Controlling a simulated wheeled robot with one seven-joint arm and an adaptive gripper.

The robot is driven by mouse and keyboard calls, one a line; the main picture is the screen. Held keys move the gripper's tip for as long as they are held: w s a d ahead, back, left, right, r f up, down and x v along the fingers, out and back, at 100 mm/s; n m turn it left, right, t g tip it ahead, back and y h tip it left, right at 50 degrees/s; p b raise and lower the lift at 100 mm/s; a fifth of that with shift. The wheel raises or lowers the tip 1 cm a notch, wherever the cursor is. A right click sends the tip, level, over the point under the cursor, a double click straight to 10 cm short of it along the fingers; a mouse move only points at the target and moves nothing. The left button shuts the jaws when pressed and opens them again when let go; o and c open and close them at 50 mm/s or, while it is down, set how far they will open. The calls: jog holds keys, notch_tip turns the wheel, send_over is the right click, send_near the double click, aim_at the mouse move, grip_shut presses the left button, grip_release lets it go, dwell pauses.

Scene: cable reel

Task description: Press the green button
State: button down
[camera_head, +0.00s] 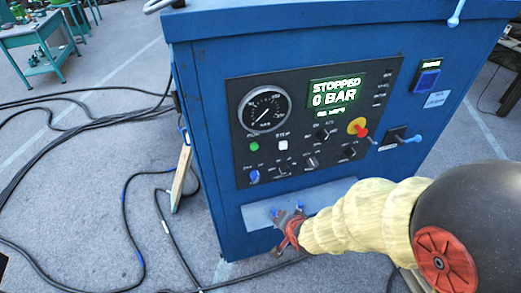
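The green button (254,146) is a small round button on the dark control panel (240,95) of a blue cabinet. It sits below the round pressure gauge (264,109) and left of a white square button (283,145). My gripper (288,213) is red and grey, at the end of my cream-sleeved arm. It appears in front of the pale plate below the panel, lower and to the right of the green button, and apart from it in the picture. The fingers are too small to tell whether they are open. The green button is unobstructed.
A display (337,92) reads "STOPPED 0 BAR". Black cables (130,225) lie on the grey floor at left. A green workbench (40,30) stands far left.

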jog(key=w+a+r+m+t+y, duration=0.1)
jog(key=w+a+r+m+t, duration=0.1)
jog(key=w+r+m+t, duration=0.4)
notch_tip(320, 180, up, 5)
jog(key=shift+w+a+f+m+t+y, duration=0.15)
jog(key=shift+w+a+m+t+y, duration=0.2)
jog(key=shift+w+m, duration=0.6)
jog(key=shift+w+d, duration=0.1)
send_near(257, 150)
jog(key=x, duration=0.4)
jog(key=shift+w+p, duration=0.25)
jog(key=shift+p, duration=0.15)
jog(key=shift+w, duration=0.1)
